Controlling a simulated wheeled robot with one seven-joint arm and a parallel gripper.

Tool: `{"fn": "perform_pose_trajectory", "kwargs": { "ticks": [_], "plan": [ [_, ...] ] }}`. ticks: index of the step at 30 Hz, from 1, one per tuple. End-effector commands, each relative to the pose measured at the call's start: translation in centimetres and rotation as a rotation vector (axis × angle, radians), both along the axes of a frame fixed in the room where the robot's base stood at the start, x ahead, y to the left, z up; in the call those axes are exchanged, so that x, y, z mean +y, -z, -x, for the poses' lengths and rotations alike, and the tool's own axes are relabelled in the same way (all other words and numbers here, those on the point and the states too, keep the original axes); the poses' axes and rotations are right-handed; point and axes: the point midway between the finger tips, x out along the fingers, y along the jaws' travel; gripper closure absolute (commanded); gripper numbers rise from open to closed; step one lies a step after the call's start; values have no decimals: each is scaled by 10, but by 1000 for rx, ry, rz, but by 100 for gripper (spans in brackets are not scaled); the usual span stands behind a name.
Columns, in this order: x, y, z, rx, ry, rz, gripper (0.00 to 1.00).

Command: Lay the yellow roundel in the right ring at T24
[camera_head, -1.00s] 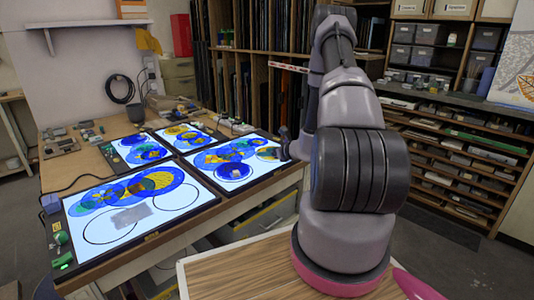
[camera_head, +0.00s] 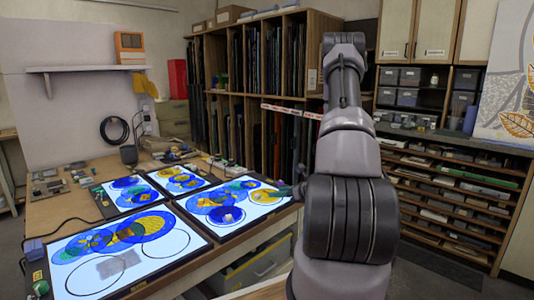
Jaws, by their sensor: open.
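A yellow round piece (camera_head: 265,196) lies at the right end of the lit panel (camera_head: 255,212) at the back right of the table, apparently inside a ring. Whether it lies flat or fully within the ring is too small to tell. Part of my gripper (camera_head: 286,190) shows as a dark shape at that panel's right edge, beside the yellow piece. It is open, and my arm hides the rest of it. The label T24 cannot be read on any panel.
A large lit panel (camera_head: 178,244) at the front carries blue and yellow discs and empty drawn rings. Two smaller lit panels (camera_head: 115,205) lie behind it. Tools and small blocks (camera_head: 50,187) line the table's back left. Glass racks (camera_head: 262,85) stand behind.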

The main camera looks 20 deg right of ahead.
Motion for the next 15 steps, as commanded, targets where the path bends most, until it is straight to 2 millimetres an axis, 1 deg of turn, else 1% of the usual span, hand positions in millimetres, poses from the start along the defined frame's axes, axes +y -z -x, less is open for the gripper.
{"fn": "perform_pose_trajectory", "kwargs": {
  "ticks": [2, 4, 5, 6, 8, 9, 11, 12, 14, 15],
  "plan": [
    [13, -19, -5, -23, -61, 20, 43],
    [34, -46, -8, -54, -157, 53, 43],
    [46, -60, -8, -68, -209, 73, 43],
    [63, -80, -7, -90, -287, 103, 43],
    [90, -110, -1, -121, -414, 159, 43],
    [108, -128, 5, -140, -500, 203, 43],
    [133, -153, 18, -167, -622, 272, 43],
    [148, -168, 28, -182, -702, 321, 43],
    [168, -188, 45, -205, -816, 402, 43],
    [179, -201, 57, -218, -890, 461, 43]
  ]
}}
